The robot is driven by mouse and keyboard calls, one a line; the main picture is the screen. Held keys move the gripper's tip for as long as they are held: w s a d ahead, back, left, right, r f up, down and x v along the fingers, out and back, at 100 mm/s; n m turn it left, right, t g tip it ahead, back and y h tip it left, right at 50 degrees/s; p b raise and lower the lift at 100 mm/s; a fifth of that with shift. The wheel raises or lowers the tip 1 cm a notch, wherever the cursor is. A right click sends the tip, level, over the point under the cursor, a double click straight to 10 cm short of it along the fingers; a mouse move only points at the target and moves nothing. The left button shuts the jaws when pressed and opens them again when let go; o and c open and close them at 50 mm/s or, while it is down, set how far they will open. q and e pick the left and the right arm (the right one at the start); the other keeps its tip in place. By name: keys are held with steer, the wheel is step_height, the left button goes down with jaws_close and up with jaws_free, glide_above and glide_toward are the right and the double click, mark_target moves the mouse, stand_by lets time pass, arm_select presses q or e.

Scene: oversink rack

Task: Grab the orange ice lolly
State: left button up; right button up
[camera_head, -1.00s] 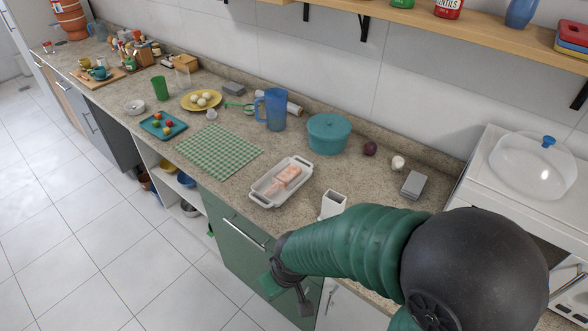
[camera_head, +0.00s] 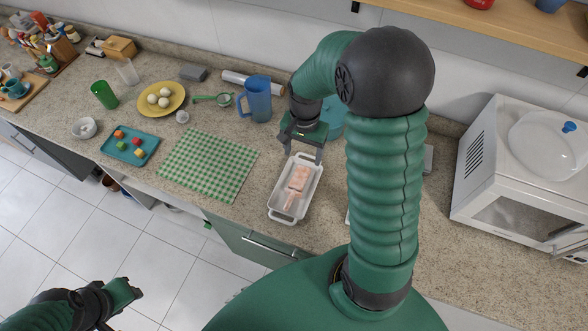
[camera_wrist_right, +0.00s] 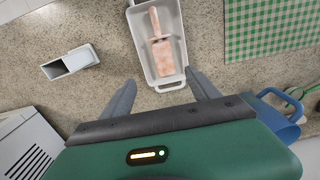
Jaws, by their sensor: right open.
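The ice lolly (camera_head: 298,178), pale orange-pink with a stick, lies in a white rectangular tray (camera_head: 272,207) on the counter. In the right wrist view the lolly (camera_wrist_right: 163,58) points its stick away from my gripper, and the tray (camera_wrist_right: 177,84) is right beyond my fingers. My right gripper (camera_head: 303,154) is open and empty, above the counter at the tray's far end; its two spread fingers also show in the wrist view (camera_wrist_right: 161,90). My left gripper (camera_head: 125,296) is at the lower left, over the floor, away from the counter; its jaws are unclear.
A blue pitcher (camera_head: 257,99) stands just left of my right gripper. A teal pot (camera_head: 333,116) is partly hidden behind my arm. A green checked cloth (camera_head: 208,165) lies left of the tray. A white open container (camera_wrist_right: 70,63) stands beside the tray. A microwave (camera_head: 520,165) is at right.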

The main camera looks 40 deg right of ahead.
step_height(320, 180, down, 5)
glide_above(299, 178)
steer(key=f, duration=0.4)
steer(key=shift+w+a+f+p, duration=0.1)
steer(key=shift+a+f+p, duration=0.2)
steer(key=shift+f, duration=0.1)
steer(key=f, duration=0.1)
steer(key=f+p, duration=0.1)
steer(key=f, duration=0.2)
steer(key=shift+s+d+f, duration=0.25)
steer(key=shift+s+d, duration=0.05)
steer(key=shift+d, duration=0.05)
steer(key=shift+f, duration=0.3)
steer(key=shift+w+f, duration=0.1)
steer(key=shift+w, duration=0.2)
steer(key=shift+a, duration=0.15)
steer(key=c, duration=0.5)
steer(key=shift+s, duration=0.15)
steer(key=c, duration=0.4)
arm_select(q)
steer(key=shift+a+r, duration=0.25)
steer(key=shift+r, duration=0.65)
arm_select(e)
steer(key=c, duration=0.6)
